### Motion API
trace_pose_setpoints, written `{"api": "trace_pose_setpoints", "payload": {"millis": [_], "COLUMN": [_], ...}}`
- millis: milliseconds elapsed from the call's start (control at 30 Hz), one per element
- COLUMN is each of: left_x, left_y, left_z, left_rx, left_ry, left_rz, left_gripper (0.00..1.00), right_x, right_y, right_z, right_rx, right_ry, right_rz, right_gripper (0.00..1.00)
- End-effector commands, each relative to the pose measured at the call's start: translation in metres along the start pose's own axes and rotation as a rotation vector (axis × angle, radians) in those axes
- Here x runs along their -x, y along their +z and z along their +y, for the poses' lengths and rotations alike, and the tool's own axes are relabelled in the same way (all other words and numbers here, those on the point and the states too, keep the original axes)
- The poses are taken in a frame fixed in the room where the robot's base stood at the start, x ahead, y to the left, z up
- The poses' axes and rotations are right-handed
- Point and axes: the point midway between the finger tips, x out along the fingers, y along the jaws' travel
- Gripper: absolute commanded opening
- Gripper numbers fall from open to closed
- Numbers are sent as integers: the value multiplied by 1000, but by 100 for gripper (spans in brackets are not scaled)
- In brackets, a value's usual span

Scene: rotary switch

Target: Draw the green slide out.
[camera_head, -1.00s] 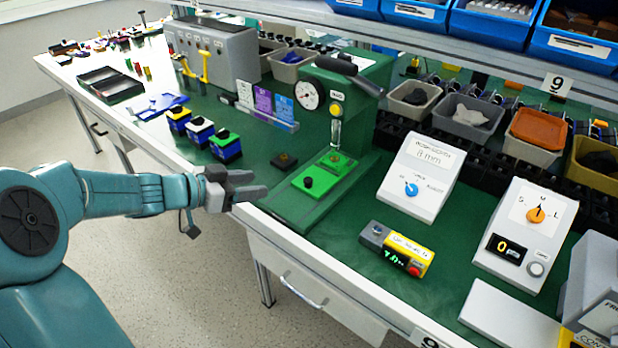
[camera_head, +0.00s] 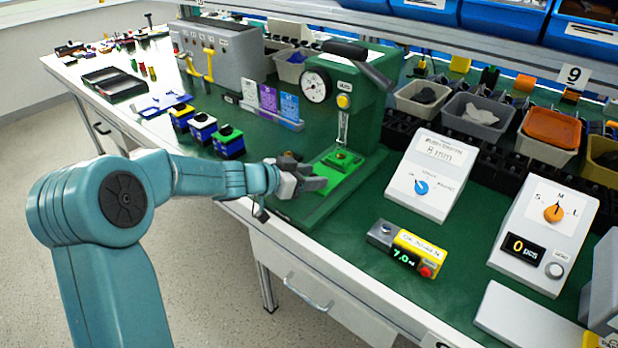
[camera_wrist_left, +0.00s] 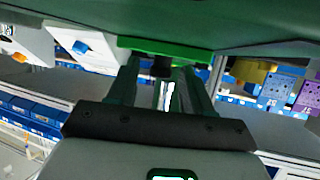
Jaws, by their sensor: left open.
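The green slide (camera_head: 345,171) lies in the base of the dark green press (camera_head: 350,110), its bright green plate partly hidden behind my left gripper (camera_head: 306,178). My left gripper is open at the front end of the slide. In the left wrist view, the slide (camera_wrist_left: 190,50) is a bright green strip at the top. Its dark knob (camera_wrist_left: 162,66) shows between the two fingers of my left gripper (camera_wrist_left: 163,82); I cannot tell whether they touch it. My right gripper is not in view.
A yellow and grey box with a display (camera_head: 405,247) and a white dial box (camera_head: 432,177) stand right of the press. Blue, white and green-topped blocks (camera_head: 228,141) stand to its left. The bench's front edge runs below my gripper.

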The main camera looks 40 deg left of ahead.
Motion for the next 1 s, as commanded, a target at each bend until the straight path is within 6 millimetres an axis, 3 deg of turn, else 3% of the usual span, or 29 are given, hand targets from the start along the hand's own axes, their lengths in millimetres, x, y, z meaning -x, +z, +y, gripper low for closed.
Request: {"api": "trace_pose_setpoints", "payload": {"millis": [133, 267, 300, 467, 567, 800, 1000], "left_x": [0, 1, 1, 3, 16, 77, 110], "left_y": [0, 0, 0, 1, 5, 28, 44], "left_z": [0, 0, 0, 0, 3, 19, 30], "left_rx": [0, 1, 1, 1, 4, 6, 3], "left_ry": [0, 0, 0, 0, -2, -5, -3], "left_rz": [0, 0, 0, 0, -2, -5, -3], "left_gripper": [47, 5, 0, 0, 0, 0, 0], "right_x": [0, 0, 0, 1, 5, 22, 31], "right_y": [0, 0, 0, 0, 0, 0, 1], "right_z": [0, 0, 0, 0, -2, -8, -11], "right_rx": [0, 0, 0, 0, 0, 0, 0], "right_ry": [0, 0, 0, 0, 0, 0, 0], "right_rz": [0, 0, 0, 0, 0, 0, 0], "right_gripper": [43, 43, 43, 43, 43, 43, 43]}}
